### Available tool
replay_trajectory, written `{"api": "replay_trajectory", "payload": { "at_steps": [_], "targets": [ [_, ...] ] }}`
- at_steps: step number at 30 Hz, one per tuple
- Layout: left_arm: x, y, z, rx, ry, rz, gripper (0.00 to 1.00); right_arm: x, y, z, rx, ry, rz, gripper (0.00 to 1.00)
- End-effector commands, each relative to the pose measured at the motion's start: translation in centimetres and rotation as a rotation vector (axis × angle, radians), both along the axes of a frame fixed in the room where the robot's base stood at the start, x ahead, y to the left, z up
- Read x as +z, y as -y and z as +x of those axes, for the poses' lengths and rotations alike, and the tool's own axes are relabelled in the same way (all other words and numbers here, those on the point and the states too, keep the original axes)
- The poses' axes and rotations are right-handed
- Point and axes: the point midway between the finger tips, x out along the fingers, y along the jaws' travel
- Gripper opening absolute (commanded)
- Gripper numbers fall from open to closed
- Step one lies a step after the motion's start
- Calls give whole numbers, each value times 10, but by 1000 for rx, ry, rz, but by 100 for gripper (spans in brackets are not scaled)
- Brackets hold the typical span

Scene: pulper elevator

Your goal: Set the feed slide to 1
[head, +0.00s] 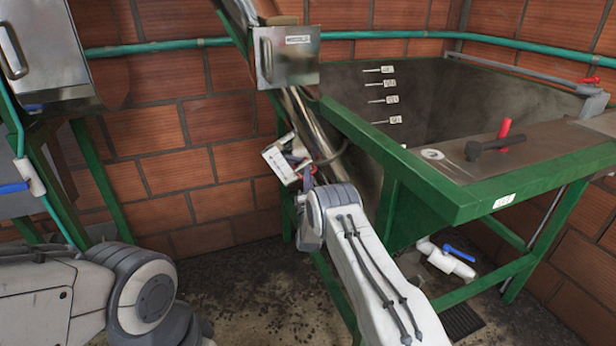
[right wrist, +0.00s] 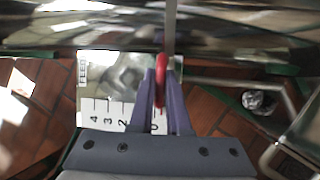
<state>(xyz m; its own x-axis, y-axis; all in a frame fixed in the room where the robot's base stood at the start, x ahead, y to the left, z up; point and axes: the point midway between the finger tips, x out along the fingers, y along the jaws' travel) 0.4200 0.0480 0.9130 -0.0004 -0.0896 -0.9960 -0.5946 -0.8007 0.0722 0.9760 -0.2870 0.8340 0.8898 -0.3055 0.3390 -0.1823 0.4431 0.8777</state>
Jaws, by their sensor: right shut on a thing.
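The feed slide's white scale plate (right wrist: 100,112) fills the left and middle of the right wrist view, with "FEED" and the numbers 4, 3, 2 and 0 readable. The place of the 1 is hidden behind a finger. The slide's red handle (right wrist: 160,82) stands by the 0 mark. My right gripper (right wrist: 162,80) is shut on this handle, one finger on each side. In the head view the plate (head: 276,163) hangs tilted under the sloping tube, and my right gripper (head: 307,182) is at its right side. My left gripper is out of view.
A green-framed tank (head: 450,203) with a red-handled lever (head: 503,130) on its edge stands to the right. A metal box (head: 286,57) sits above the plate on the sloping tube. A blue-handled valve (head: 447,262) is below the tank. A brick wall is behind.

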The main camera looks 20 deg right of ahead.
Motion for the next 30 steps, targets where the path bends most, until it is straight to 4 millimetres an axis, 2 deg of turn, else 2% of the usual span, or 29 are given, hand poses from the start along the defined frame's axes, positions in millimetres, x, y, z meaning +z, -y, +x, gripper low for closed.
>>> {"api": "replay_trajectory", "payload": {
  "at_steps": [5,12,19,20,30],
  "targets": [
    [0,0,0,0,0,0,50,1,-1,0,1,-1,0,0],
    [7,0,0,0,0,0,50,25,-14,0,3,3,-1,0],
    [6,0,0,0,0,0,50,23,-13,0,3,3,-1,0],
    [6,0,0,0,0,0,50,23,-13,0,3,3,-1,26],
    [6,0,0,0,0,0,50,22,-12,-1,1,0,0,27]
  ]
}}
